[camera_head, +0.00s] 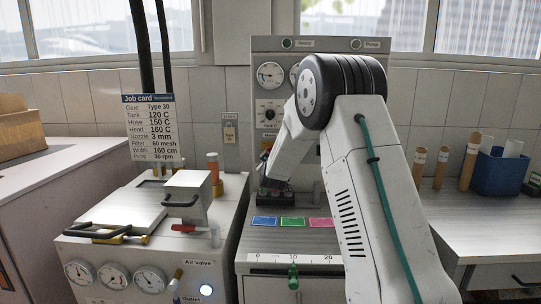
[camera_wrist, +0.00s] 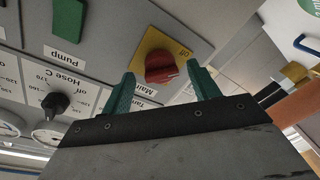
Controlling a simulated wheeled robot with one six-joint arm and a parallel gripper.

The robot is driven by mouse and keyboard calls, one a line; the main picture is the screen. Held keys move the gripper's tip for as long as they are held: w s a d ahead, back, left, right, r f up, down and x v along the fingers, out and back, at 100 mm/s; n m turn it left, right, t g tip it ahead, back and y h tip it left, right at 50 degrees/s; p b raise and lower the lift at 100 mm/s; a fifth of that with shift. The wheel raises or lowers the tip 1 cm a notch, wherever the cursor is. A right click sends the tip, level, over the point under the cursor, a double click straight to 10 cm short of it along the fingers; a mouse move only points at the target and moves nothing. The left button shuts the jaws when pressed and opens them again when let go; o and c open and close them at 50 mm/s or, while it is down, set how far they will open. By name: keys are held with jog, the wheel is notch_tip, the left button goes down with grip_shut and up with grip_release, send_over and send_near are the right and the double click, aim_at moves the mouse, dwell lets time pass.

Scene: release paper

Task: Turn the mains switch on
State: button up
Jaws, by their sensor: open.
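The mains switch is a red rotary knob (camera_wrist: 160,68) on a yellow plate (camera_wrist: 150,42), seen in the wrist view. An "off" label shows at the plate's edge, and a partly hidden "Main" label lies below the knob. My gripper (camera_wrist: 161,74) is open, with one green finger on each side of the knob in the picture. I cannot tell whether either finger touches it. In the head view my gripper (camera_head: 274,188) is low in front of the grey control panel (camera_head: 325,45). There my arm hides the switch.
Close to the switch in the wrist view are a black "Hose C" dial (camera_wrist: 56,103) and a green "Pump" button (camera_wrist: 68,18).

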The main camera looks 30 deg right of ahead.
jog(key=shift+x, duration=0.9)
jog(key=c, duration=1)
jog(key=shift+o, duration=0.3)
jog(key=m, duration=0.9)
jog(key=shift+f+m+h, duration=0.1)
jog(key=shift+m+h, duration=0.2)
jog(key=shift+h, duration=0.1)
jog(key=m, duration=0.5)
jog(key=shift+a, duration=0.1)
jog(key=shift+m+h, duration=0.5)
jog(key=shift+m, duration=1.6)
jog(key=shift+f, duration=0.1)
